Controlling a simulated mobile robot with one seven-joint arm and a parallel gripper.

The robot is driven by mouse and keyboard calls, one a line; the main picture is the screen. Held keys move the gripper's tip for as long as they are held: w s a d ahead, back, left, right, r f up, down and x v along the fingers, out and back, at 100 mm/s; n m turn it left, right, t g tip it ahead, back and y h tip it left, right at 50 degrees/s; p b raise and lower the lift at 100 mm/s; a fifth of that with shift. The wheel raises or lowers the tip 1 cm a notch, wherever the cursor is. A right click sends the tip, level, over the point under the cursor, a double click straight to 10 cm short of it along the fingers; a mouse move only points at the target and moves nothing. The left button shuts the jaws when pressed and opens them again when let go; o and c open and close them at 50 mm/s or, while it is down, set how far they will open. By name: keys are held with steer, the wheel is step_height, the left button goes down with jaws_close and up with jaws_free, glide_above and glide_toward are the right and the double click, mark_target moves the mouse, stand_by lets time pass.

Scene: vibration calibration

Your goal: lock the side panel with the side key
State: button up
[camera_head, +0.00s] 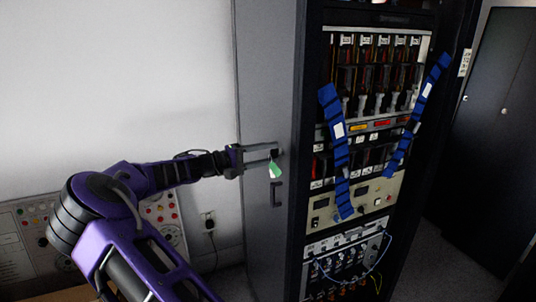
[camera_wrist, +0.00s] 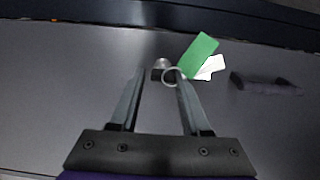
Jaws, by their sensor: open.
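The side panel (camera_head: 262,95) is the grey upright side of the rack, and it also fills the wrist view (camera_wrist: 60,85). The side key (camera_wrist: 162,64) is at the panel, a small metal head with a ring and a green tag (camera_wrist: 198,54) and a white tag. The green tag also hangs just below my gripper in the head view (camera_head: 275,169). My gripper (camera_wrist: 161,76) is open at the panel, with one finger on each side of the key. Contact with the key cannot be told. How far the key sits in its lock is hidden.
A dark handle (camera_wrist: 265,86) stands out from the panel beside the key, lower in the head view (camera_head: 276,193). The open rack front (camera_head: 365,130) has blue straps (camera_head: 337,150) and wiring. A control console (camera_head: 165,220) stands at the left by the wall.

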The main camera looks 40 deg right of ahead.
steer(key=shift+f, duration=0.35)
